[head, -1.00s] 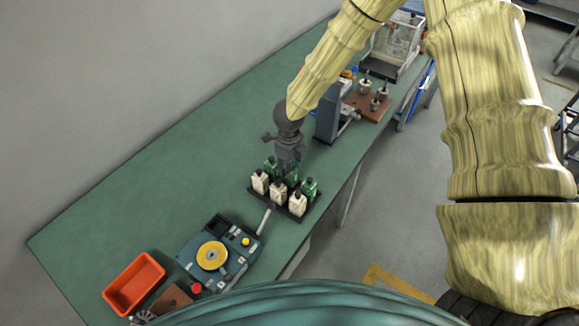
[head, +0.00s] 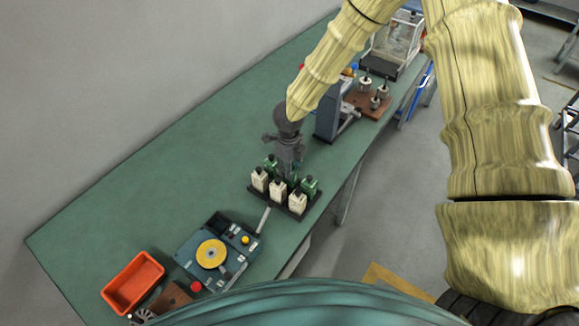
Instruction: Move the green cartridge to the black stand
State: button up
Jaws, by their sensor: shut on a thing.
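My gripper (head: 289,163) points down over the back middle of a black rack on the green bench. It is shut on a green cartridge (head: 294,173), which is mostly hidden behind the fingers and the white cartridges. Another green cartridge (head: 270,163) stands at the rack's back left, and one more (head: 310,185) at its right. Several white cartridges (head: 278,190) with dark caps stand along the front. The black rack (head: 269,204) is the only black stand I can make out near the gripper.
A blue-grey winding device (head: 218,254) with a yellow disc and a lever sits left of the rack. An orange bin (head: 133,283) is at the near left. A grey machine (head: 327,121) and a brown board (head: 370,104) with metal parts stand behind. The bench's left middle is clear.

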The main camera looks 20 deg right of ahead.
jog(key=shift+f+b, duration=0.35)
jog(key=shift+f, duration=0.35)
dwell(0.4)
jog(key=o, duration=1.3)
jog(key=shift+c, duration=0.2)
jog(key=shift+r, duration=0.15)
jog(key=shift+r+p, duration=1.95)
jog(key=shift+r, duration=0.2)
